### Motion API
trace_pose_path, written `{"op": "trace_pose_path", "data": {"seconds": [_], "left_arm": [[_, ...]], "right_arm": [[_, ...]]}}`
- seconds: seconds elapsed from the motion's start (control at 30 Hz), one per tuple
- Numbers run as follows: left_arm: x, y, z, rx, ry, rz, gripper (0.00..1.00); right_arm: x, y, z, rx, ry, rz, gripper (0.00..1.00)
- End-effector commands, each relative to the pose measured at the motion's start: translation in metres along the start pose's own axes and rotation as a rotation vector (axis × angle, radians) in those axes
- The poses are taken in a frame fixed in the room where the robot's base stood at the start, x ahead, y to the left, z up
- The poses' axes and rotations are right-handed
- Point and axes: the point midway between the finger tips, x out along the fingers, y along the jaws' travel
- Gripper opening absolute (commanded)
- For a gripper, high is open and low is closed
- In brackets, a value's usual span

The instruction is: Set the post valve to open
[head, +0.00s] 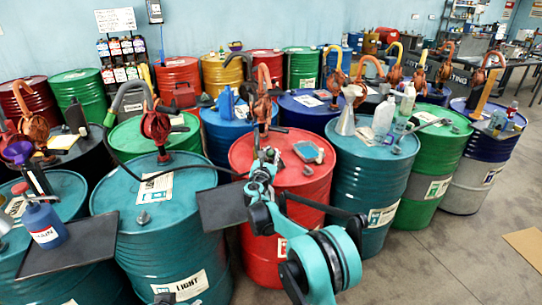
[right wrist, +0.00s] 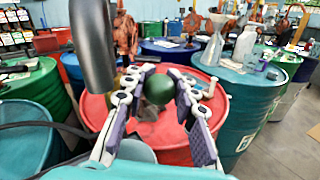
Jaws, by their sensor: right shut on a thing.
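My right gripper (head: 264,160) reaches over the red drum (head: 303,196) in the middle. In the right wrist view its two padded fingers (right wrist: 160,100) stand on either side of a dark green rounded piece (right wrist: 159,87) and are shut on it. This piece looks like the knob of the post valve, but its body is mostly hidden by the fingers. I cannot tell from the frames which way the valve is set. A thick dark pipe (right wrist: 92,45) rises close by on the left. My left gripper is in neither view.
A black plate (head: 221,207) and a dark hose (head: 129,165) lie left of the gripper. Drums with red-brown pumps (head: 156,124) crowd around. A funnel (head: 347,115) and a white bottle (head: 383,118) stand on the teal drum to the right. Open floor (head: 450,250) lies at the right.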

Motion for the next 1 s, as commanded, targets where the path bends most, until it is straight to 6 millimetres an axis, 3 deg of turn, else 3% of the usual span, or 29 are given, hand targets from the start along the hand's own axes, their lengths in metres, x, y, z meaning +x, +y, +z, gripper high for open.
{"op": "trace_pose_path", "data": {"seconds": [0.37, 0.4, 0.47, 0.8, 1.0], "left_arm": [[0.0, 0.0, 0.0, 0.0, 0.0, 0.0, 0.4], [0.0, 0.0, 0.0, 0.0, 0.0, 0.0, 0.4], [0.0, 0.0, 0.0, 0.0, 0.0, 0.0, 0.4], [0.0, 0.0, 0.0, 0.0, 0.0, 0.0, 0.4], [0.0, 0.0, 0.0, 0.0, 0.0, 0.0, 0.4]], "right_arm": [[0.0, 0.002, 0.001, -0.002, -0.001, 0.003, 0.0], [0.0, 0.002, 0.001, -0.002, -0.001, 0.003, 0.35], [0.0, 0.002, 0.001, -0.001, -0.001, 0.003, 0.49], [-0.003, 0.002, 0.001, 0.0, 0.0, 0.003, 0.49], [-0.031, 0.002, 0.001, 0.0, 0.0, 0.004, 0.49]]}}
